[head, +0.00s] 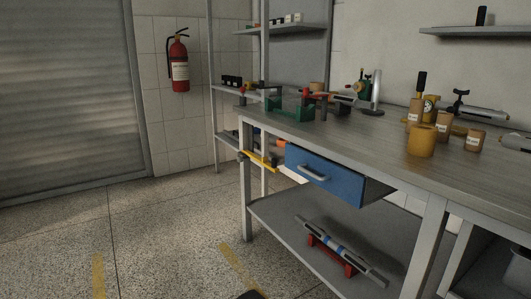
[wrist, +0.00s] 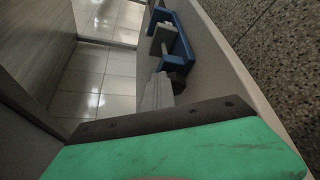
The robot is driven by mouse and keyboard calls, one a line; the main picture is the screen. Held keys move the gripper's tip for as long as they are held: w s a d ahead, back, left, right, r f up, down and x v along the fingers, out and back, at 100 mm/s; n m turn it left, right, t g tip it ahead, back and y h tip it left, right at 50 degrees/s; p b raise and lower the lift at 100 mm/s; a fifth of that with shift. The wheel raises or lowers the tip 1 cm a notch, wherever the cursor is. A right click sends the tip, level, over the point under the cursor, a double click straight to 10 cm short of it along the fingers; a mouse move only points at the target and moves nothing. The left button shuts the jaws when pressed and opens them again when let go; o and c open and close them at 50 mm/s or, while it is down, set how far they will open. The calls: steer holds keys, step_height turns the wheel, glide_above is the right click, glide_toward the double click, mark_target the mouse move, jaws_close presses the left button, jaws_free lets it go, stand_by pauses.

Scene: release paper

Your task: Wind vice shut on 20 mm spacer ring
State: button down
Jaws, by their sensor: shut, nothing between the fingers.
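A green vice-like body (head: 290,108) stands near the left end of the bench top in the head view, with a red knob (head: 305,92) beside it. In the wrist view, a scuffed green block (wrist: 175,152) fills the bottom, with a dark plate with small holes or screws (wrist: 150,122) along its upper edge. Behind it are a grey stepped part (wrist: 158,92) and a blue bracket-like part (wrist: 178,38); I cannot tell what they belong to. I cannot make out the spacer ring. I cannot pick out my gripper's fingertips in either view.
The blue drawer (head: 325,176) sticks out below the grey bench top (head: 365,130). Tan labelled cylinders (head: 475,140) and a yellow-orange cylinder (head: 420,141) stand at the right. A level-like tool on red supports (head: 338,255) lies on the lower shelf.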

steer(key=shift+s+a+f, duration=0.1)
steer(key=shift+a+f, duration=0.05)
steer(key=shift+f, duration=0.15)
steer(key=shift+s+a+f, duration=0.15)
steer(key=shift+a+f, duration=0.1)
steer(key=shift+f, duration=0.15)
steer(key=shift+s+a+f, duration=0.1)
steer(key=shift+a+f, duration=0.1)
steer(key=shift+f, duration=0.35)
steer(key=shift+f, duration=0.1)
stand_by(0.3)
steer(key=shift+s+a, duration=0.2)
steer(key=shift+a, duration=0.15)
steer(key=w+a, duration=0.2)
steer(key=w, duration=0.1)
steer(key=w+a, duration=0.1)
steer(key=w, duration=0.1)
steer(key=shift+w, duration=0.1)
